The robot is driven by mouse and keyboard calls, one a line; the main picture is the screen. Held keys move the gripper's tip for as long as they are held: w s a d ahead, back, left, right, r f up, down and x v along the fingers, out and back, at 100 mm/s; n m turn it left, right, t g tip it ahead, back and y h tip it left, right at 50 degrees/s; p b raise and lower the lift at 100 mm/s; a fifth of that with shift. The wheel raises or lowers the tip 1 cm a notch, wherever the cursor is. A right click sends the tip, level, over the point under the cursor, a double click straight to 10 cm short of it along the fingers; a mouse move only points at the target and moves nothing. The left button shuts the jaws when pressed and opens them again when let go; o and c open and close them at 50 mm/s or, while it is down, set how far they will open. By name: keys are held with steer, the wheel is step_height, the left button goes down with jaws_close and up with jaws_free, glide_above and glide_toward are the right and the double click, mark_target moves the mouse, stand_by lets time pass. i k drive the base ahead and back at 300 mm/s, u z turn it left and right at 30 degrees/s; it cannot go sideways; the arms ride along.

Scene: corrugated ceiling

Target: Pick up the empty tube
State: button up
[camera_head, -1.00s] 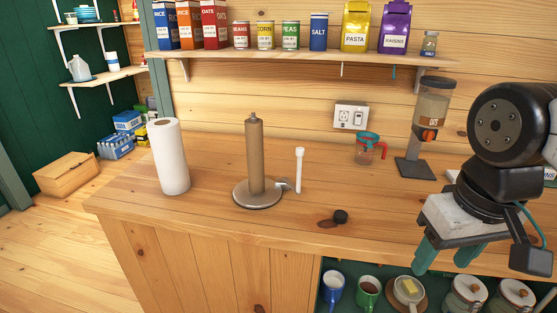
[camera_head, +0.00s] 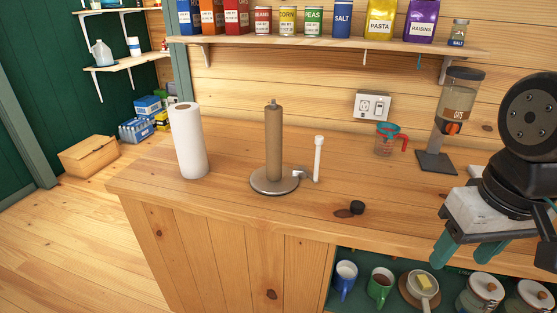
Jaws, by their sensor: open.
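The empty tube (camera_head: 274,146) is a brown cardboard core. It stands upright on a metal paper towel holder, with the holder's tip showing above it. The holder's round base (camera_head: 274,189) rests on the wooden counter, and a thin white-topped arm (camera_head: 318,158) stands at its right. My gripper (camera_head: 468,254) is at the right of the picture, in front of the counter's right part. Its green fingers point down and are apart, with nothing between them. It is well to the right of the tube and touches nothing that I can see.
A full paper towel roll (camera_head: 188,141) stands left of the tube. A shelf (camera_head: 330,46) with cans and boxes runs above. Mugs (camera_head: 381,285) sit below the counter.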

mark_target(273, 117)
steer(key=z, duration=2.3)
steer(key=k, duration=1.7)
steer(key=u, duration=2.25)
steer(key=i, duration=1)
